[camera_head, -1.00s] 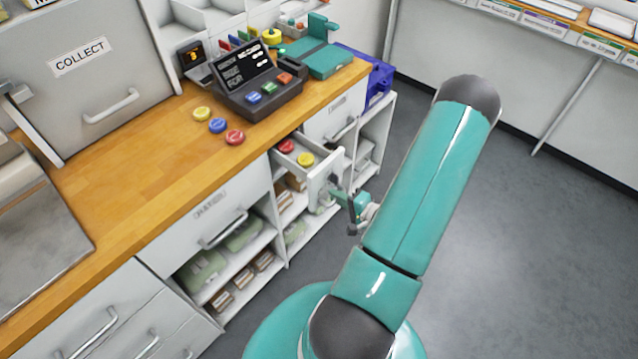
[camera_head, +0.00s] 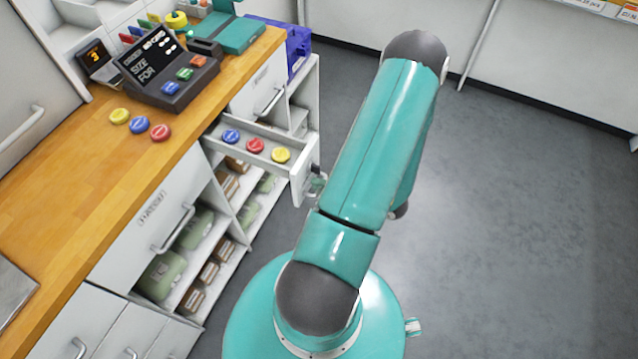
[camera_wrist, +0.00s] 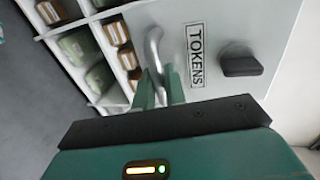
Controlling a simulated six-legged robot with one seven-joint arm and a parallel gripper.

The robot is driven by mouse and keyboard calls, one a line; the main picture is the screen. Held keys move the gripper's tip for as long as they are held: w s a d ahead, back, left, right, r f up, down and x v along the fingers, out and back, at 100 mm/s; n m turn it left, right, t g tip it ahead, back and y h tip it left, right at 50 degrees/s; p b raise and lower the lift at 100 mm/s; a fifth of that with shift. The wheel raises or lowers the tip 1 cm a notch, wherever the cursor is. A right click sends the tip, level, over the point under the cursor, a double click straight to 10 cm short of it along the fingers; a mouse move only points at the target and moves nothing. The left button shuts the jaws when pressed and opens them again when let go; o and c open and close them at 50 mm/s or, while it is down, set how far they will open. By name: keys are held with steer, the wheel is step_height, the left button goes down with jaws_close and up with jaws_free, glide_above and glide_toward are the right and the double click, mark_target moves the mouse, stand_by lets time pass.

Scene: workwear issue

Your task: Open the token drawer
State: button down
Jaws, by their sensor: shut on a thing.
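The token drawer (camera_head: 246,160) is pulled well out from the counter front in the head view. Inside it lie a blue token (camera_head: 231,136), a red token (camera_head: 255,145) and a yellow token (camera_head: 281,155). The wrist view shows its front, labelled TOKENS (camera_wrist: 196,55), with a curved metal handle (camera_wrist: 153,50) and a black knob (camera_wrist: 241,66). My gripper (camera_wrist: 160,86) is shut on the handle, with its green fingers at either side of the bar. In the head view my arm hides most of the gripper.
On the wooden counter (camera_head: 85,200) lie a yellow, a blue and a red token beside a dark order device (camera_head: 165,72). Shelves below hold green bundles (camera_head: 165,270) and brown boxes (camera_head: 190,300). The grey floor (camera_head: 490,200) to the right is clear.

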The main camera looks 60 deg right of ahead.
steer(key=c, duration=1.8)
jaws_free()
steer(key=v, duration=1.3)
steer(key=shift+s+r, duration=0.15)
steer(key=shift+s, duration=0.25)
steer(key=shift+a, duration=0.1)
